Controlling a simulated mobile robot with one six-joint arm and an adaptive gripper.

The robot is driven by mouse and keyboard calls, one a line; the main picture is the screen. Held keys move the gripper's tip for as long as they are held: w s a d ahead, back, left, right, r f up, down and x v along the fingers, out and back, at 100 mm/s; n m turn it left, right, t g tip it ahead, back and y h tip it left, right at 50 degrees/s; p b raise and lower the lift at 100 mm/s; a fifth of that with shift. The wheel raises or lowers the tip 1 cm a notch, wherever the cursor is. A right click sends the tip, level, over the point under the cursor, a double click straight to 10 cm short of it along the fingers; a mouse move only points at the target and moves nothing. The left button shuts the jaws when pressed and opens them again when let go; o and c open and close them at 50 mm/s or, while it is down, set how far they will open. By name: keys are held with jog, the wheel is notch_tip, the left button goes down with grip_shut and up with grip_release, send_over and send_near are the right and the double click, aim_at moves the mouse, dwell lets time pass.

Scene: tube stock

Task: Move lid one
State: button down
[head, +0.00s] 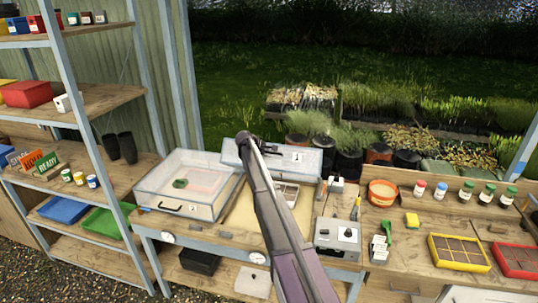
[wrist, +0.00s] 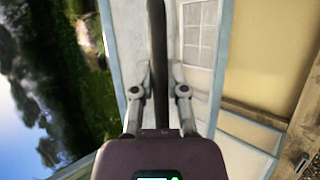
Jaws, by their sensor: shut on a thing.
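Lid one is a clear, pale blue-edged cover with a white "1" label (head: 298,157). It is at the back of the sand-coloured open bed (head: 240,213) on the bench, seemingly tilted up. My gripper (head: 258,146) is at the lid, and my arm hides part of it. In the wrist view my gripper (wrist: 159,85) is shut on a dark bar (wrist: 157,40), which looks like the lid's handle. The lid's pale edge (wrist: 113,50) shows beside it. Whether the lid touches the bed frame is unclear.
A clear covered box (head: 215,195) with a dark handle stands left of the bed. A celled tray (head: 287,192) lies in the bed. To the right are a grey control box (head: 337,238), an orange pot (head: 383,192) and several bottles. A shelf post (head: 85,110) stands left.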

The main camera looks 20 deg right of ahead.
jog(key=shift+d, duration=0.1)
jog(key=c, duration=0.6)
grip_release()
jog(key=shift+s+r, duration=0.1)
jog(key=shift+s, duration=0.05)
jog(key=shift+c, duration=0.2)
